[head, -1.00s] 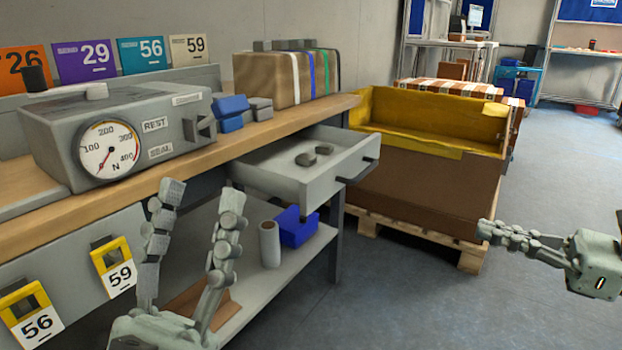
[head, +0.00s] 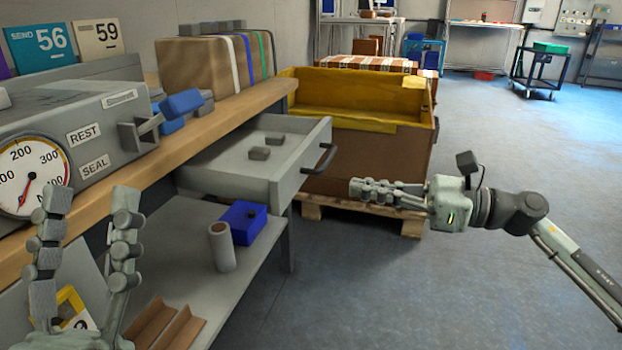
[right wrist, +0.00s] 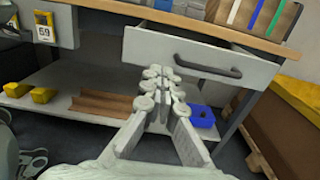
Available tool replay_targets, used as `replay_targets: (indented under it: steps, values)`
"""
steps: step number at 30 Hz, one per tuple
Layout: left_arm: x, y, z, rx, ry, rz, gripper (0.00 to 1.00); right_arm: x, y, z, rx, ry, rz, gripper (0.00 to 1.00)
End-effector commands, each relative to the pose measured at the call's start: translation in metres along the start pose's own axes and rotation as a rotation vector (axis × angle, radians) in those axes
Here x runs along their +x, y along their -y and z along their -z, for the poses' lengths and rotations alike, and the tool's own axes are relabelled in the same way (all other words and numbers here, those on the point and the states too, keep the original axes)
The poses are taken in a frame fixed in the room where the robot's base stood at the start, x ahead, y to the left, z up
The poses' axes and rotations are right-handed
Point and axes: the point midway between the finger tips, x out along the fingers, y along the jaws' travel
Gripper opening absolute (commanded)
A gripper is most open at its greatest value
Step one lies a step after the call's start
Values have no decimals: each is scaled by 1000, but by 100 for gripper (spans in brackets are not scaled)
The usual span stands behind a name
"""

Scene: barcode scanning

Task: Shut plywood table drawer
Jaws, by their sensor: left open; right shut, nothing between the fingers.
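The grey table drawer (head: 255,160) is pulled out from under the wooden table top (head: 215,115), with two small grey objects lying in it. Its dark handle (head: 318,160) is on the front panel, which also shows in the right wrist view (right wrist: 180,52). My right gripper (head: 355,189) is shut and empty, to the right of the drawer front in the head view. In the right wrist view its closed fingers (right wrist: 161,72) overlap the lower edge of the panel; I cannot tell whether they touch. My left gripper (head: 90,200) is open and empty at the left, by the table's front edge.
A yellow-lined brown bin (head: 365,150) stands on a pallet behind the drawer. The lower shelf (head: 190,290) holds a blue box (head: 244,222), a grey cylinder (head: 221,246) and brown angled pieces (head: 165,325). The floor at the right is clear.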

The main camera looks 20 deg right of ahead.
Motion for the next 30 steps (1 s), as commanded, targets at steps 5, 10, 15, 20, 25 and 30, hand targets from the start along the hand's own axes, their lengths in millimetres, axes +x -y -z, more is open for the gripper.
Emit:
replay_targets:
  steps: [5, 10, 15, 20, 25, 30]
  values:
    - [2, -1, -7, -4, 54, -1, 49, 40, 0, -3, -2, 4, -1, 0]
    - [2, -2, -14, -6, 102, -1, 49, 69, 0, -2, -1, 3, -1, 0]
    - [2, -3, -19, -8, 133, -2, 49, 85, 0, -1, 0, 1, 1, 0]
    - [1, -3, -21, -8, 144, -2, 49, 90, 0, 0, 0, 1, 1, 0]
    - [1, -3, -22, -8, 144, -2, 49, 90, 0, 0, 0, 0, 1, 0]
    - [1, -3, -21, -8, 144, -2, 49, 91, 1, 0, 0, 0, 1, 0]
